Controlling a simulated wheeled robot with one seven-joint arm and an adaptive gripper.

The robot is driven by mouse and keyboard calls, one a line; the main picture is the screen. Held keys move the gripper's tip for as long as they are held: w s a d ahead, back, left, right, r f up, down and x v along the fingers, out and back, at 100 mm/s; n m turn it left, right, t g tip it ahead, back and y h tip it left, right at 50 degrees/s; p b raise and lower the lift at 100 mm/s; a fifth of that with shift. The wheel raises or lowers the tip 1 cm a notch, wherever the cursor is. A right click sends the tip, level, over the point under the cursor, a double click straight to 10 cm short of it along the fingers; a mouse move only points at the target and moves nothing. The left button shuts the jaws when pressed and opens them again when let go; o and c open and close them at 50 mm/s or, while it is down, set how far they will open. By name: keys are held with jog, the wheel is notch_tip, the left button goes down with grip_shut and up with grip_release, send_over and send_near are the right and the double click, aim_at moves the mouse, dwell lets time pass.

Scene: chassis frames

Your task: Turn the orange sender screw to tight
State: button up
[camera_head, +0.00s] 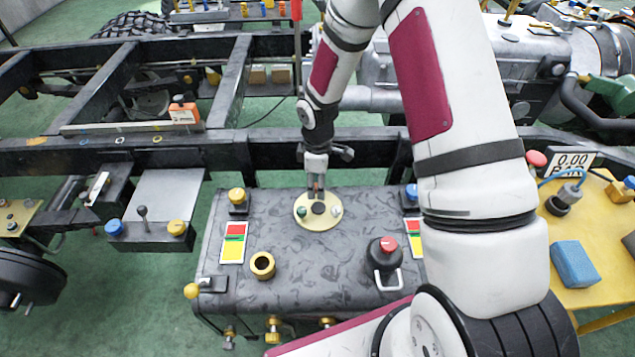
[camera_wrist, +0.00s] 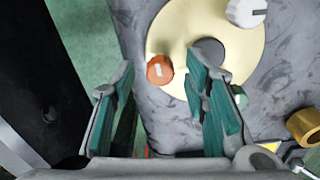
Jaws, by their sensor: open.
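The orange sender screw (camera_wrist: 160,69) sits at the edge of a cream round plate (camera_wrist: 181,27) in the wrist view. Its round head carries a short white mark, close to upright in the picture. My gripper (camera_wrist: 163,82) is open, with one teal-padded finger on each side of the screw and a gap to both. No contact shows. In the head view my gripper (camera_head: 316,190) points down over the far edge of the cream plate (camera_head: 318,225) and hides the orange screw.
The plate also carries a white knob (camera_wrist: 246,12), a green knob (camera_wrist: 239,97) and a dark centre (camera_wrist: 207,52). The plate is on a dark tank (camera_head: 290,285). A brass ring (camera_head: 262,265) and a red-topped part (camera_head: 385,253) stand nearer. A black frame rail (camera_head: 190,157) runs behind.

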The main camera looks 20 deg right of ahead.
grip_shut()
jog(key=shift+m, duration=0.3)
jog(key=m, duration=0.4)
jog(key=shift+m, duration=0.3)
jog(key=m, duration=0.4)
jog(key=shift+m+b, duration=0.3)
jog(key=m, duration=0.4)
jog(key=shift+m, duration=2.5)
